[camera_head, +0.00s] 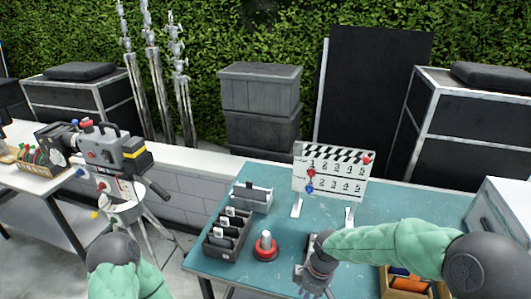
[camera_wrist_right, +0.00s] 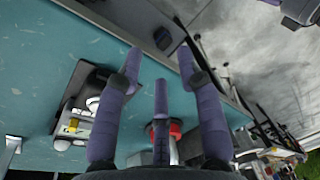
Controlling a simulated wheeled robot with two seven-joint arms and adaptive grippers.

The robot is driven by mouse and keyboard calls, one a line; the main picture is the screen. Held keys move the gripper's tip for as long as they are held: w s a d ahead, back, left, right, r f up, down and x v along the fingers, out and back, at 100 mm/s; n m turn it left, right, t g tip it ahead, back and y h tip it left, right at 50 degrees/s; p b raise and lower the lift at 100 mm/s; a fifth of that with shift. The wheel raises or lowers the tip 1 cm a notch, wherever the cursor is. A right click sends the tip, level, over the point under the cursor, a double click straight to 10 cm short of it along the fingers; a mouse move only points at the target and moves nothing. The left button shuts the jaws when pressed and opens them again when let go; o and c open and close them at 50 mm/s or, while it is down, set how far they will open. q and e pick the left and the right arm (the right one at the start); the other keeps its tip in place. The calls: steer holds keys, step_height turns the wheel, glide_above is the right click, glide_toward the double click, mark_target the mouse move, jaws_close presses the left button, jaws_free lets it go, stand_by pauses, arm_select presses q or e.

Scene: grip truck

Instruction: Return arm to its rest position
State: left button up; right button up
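My right arm, in a green padded sleeve (camera_head: 390,245), reaches in from the right in the head view. Its gripper (camera_head: 313,283) is low over the front of the teal table (camera_head: 400,205). In the right wrist view the purple fingers of this gripper (camera_wrist_right: 160,68) are spread, with nothing between them. My left arm (camera_head: 125,268) shows only as a dark joint and green sleeve at the bottom left of the head view; its hand is outside that view. A purple and dark part at the top right of the wrist view looks like my left gripper (camera_wrist_right: 300,10), cut off by the frame.
A red-based item with a pale top (camera_head: 266,246) and a black divided tray (camera_head: 228,236) stand left of my right gripper. A dark device (camera_head: 312,245) lies right beside it. A clapperboard (camera_head: 333,172) stands behind. A wooden box (camera_head: 408,285) is below my right forearm.

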steer(key=s+a+f+m+y, duration=0.1)
steer(key=s+f+m, duration=0.5)
steer(key=f, duration=0.5)
steer(key=s+a+f+m+y, duration=0.1)
steer(key=s+f+m, duration=0.6)
steer(key=f, duration=0.5)
steer(key=shift+s+f+m+t, duration=0.15)
steer(key=shift+s+m+t, duration=0.2)
steer(key=shift+s, duration=0.6)
